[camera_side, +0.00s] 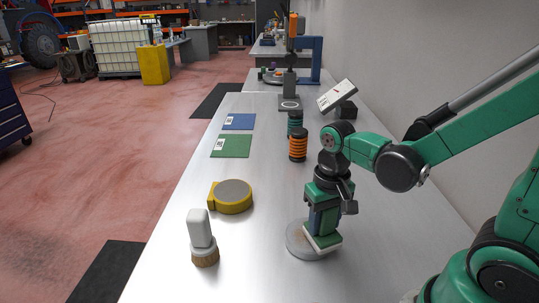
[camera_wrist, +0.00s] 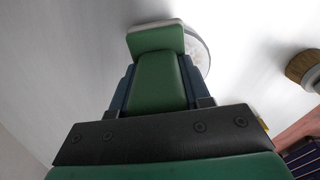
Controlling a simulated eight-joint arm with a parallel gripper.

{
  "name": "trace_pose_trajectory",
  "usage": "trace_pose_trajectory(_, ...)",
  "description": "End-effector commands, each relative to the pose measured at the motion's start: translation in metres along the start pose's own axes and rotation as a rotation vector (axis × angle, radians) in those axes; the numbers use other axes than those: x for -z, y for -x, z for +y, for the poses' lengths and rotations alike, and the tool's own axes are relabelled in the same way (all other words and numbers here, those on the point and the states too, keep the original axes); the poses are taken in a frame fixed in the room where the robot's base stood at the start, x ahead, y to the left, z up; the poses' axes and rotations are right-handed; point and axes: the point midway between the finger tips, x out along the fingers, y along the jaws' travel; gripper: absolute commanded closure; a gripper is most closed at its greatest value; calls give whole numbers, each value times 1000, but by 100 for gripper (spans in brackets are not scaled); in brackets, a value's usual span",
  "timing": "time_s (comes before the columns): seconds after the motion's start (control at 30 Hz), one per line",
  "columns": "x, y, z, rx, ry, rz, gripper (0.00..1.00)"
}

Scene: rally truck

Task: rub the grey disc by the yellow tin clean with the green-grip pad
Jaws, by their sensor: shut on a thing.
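The green-grip pad (camera_side: 322,240) has a green grip and a pale underside. My gripper (camera_side: 323,222) is shut on its grip and points down. The pad is over the right part of the grey disc (camera_side: 298,238), and it looks to be touching or very close to it. The disc lies flat on the bench and has a faint brownish smear near its middle. The yellow tin (camera_side: 230,203) lies to the disc's left and behind it.
A brush (camera_side: 202,238) with a white handle stands left of the disc. Green (camera_side: 231,146) and blue (camera_side: 240,121) sheets lie farther back. Orange-black (camera_side: 298,144) and teal-black (camera_side: 294,124) ribbed cylinders stand near a tilted white panel (camera_side: 337,96). The bench's front middle is clear.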

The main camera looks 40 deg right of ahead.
Motion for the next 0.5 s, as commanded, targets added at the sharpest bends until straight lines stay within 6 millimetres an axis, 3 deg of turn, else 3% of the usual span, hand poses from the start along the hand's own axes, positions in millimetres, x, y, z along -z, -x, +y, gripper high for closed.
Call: trace_pose_trajectory(0.5,3,-5,2,0,-2,0,100)
